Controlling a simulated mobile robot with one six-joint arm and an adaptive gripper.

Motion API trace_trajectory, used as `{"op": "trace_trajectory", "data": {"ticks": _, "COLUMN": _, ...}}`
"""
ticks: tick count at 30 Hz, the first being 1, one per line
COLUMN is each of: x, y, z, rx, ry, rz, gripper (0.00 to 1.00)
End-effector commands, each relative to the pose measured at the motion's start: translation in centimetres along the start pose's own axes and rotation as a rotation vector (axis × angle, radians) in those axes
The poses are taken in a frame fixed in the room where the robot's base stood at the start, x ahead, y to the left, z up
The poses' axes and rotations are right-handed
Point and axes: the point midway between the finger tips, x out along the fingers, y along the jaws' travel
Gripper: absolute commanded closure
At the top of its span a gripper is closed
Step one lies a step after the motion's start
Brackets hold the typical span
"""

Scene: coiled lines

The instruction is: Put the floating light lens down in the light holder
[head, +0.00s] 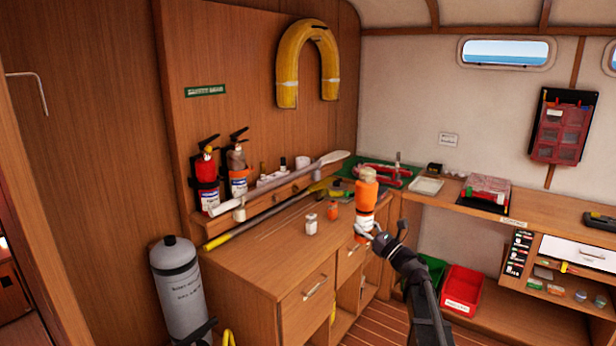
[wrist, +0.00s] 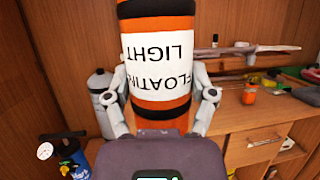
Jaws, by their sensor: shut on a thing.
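My gripper (head: 374,237) is shut on the floating light (head: 366,200), an orange cylinder with a white label and a pale cap at its top in the head view. It is held roughly upright in the air in front of the wooden counter. In the wrist view the floating light (wrist: 160,60) fills the middle between the two fingers (wrist: 160,105), its label upside down and its end cut off by the top edge. I cannot pick out the light holder for certain; the held light hides part of the counter behind it.
A grey cylinder (head: 180,290) stands left. A red bin (head: 463,290) sits below right.

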Motion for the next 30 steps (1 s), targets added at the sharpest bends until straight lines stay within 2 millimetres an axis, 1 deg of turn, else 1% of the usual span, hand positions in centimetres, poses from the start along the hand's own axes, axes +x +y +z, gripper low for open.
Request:
{"op": "trace_trajectory", "data": {"ticks": 8, "x": 0.08, "y": -0.08, "z": 0.11, "rx": -0.053, "ry": 0.001, "rz": 0.021, "gripper": 0.89}}
{"op": "trace_trajectory", "data": {"ticks": 21, "x": 0.09, "y": -0.16, "z": 0.12, "rx": -0.389, "ry": 0.005, "rz": 0.159, "gripper": 0.89}}
{"op": "trace_trajectory", "data": {"ticks": 25, "x": 0.0, "y": -0.1, "z": 0.08, "rx": -0.455, "ry": 0.001, "rz": 0.187, "gripper": 0.89}}
{"op": "trace_trajectory", "data": {"ticks": 30, "x": -0.07, "y": -0.03, "z": 0.05, "rx": -0.484, "ry": -0.001, "rz": 0.2, "gripper": 0.89}}
